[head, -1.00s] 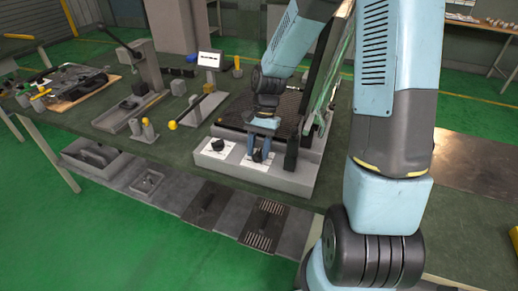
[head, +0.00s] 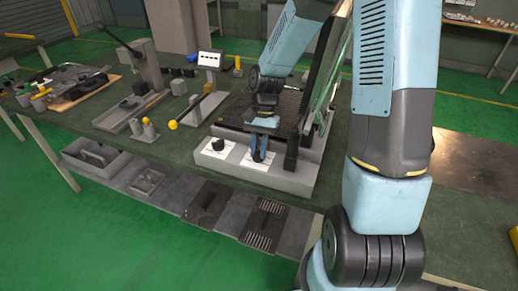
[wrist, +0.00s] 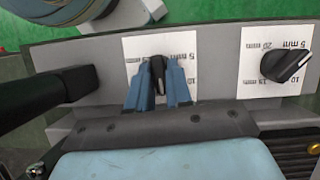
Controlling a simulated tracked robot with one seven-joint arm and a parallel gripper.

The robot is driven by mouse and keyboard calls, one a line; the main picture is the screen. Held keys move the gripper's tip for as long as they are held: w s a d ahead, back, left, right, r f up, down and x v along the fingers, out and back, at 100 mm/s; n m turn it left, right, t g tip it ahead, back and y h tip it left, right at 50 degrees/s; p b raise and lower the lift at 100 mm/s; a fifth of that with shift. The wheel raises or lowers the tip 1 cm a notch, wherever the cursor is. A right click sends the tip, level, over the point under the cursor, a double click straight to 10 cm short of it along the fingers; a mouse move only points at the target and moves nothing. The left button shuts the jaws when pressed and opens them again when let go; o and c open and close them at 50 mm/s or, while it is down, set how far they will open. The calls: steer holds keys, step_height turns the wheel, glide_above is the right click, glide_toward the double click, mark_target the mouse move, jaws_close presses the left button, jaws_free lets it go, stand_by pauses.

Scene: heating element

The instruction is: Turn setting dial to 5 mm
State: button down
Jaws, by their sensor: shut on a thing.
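My gripper (wrist: 158,88) is shut on a black setting dial (wrist: 158,68), with one blue finger on each side of it in the wrist view. The dial stands on a white scale plate (wrist: 132,47) whose lettering appears upside down, with "5 mm" near the plate's upper right. The dial lies nearly upright in that picture; I cannot tell its exact setting. A second black dial (wrist: 285,65) with a white mark sits on its own scale plate to the right, untouched. In the head view my gripper (head: 261,150) points down at the right-hand plate and hides its dial; the other dial (head: 218,143) is left of it.
Both plates are on a grey base (head: 268,178) at the bench's front edge. A dark upright bar (head: 291,152) stands close to the right of my gripper, beside a raised panel. A yellow-ended lever (head: 173,124) is to the left.

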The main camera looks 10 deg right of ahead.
steer(key=n+h, duration=0.1)
steer(key=n, duration=0.2)
steer(key=n+h, duration=0.1)
steer(key=n, duration=0.2)
steer(key=shift+w+a, duration=0.1)
steer(key=shift+a, duration=0.1)
steer(key=n+h, duration=0.2)
steer(key=n, duration=0.3)
steer(key=shift+a+n, duration=0.15)
steer(key=shift+n, duration=0.15)
steer(key=n+h, duration=0.1)
steer(key=n, duration=0.1)
steer(key=n+t, duration=0.1)
steer(key=n, duration=0.2)
steer(key=shift+s+a+t+h, duration=0.1)
steer(key=shift+s+t+h, duration=0.1)
steer(key=shift+t+h, duration=0.15)
steer(key=n+t, duration=0.1)
steer(key=n, duration=0.2)
steer(key=n+t+h, duration=0.1)
steer(key=n, duration=0.2)
steer(key=shift+s, duration=0.15)
steer(key=shift+n, duration=0.3)
steer(key=c, duration=1.1)
jaws_free()
steer(key=v, duration=1.3)
steer(key=shift+a+r, duration=0.1)
steer(key=shift+r, duration=0.25)
